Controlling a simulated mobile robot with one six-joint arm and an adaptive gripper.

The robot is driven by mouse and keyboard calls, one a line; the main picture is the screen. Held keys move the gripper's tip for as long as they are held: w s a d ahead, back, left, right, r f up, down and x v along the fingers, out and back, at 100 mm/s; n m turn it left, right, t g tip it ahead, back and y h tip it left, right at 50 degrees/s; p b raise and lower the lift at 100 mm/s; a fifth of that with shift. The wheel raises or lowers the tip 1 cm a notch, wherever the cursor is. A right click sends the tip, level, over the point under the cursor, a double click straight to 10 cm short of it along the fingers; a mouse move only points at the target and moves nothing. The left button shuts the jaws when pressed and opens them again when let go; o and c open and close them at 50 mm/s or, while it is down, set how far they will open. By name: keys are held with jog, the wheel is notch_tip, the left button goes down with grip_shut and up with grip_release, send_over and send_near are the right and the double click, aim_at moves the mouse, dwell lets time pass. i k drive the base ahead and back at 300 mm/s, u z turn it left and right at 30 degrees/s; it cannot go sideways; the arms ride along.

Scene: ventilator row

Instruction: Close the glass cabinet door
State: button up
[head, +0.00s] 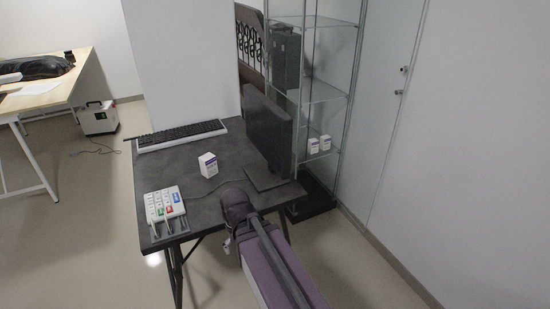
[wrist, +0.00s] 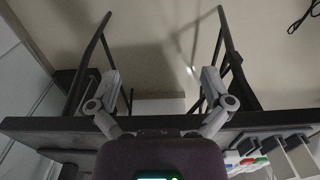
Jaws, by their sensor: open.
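The glass cabinet (head: 322,92) stands at the back right in the head view, with clear panes, thin metal uprights and glass shelves on a dark base. Its glass door is hard to make out against the other panes, and I cannot tell how far it stands open. My arm reaches forward to the front edge of the dark desk, well short of the cabinet. My gripper (wrist: 163,88) is open in the wrist view, with nothing between its fingers. The desk edge and legs show beyond it. The fingertips are hidden in the head view.
The desk (head: 185,165) bears a monitor (head: 268,130), a keyboard (head: 180,135), a small white box (head: 208,165) and a keypad (head: 165,204). The monitor stands between my arm and the cabinet. White boxes (head: 319,145) sit on a low shelf. Floor (head: 345,260) is clear at the right.

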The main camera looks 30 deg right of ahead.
aim_at(407, 69)
jog(key=z, duration=0.85)
jog(key=k, duration=0.4)
jog(key=u, duration=0.25)
jog(key=i, duration=0.5)
jog(key=z, duration=0.1)
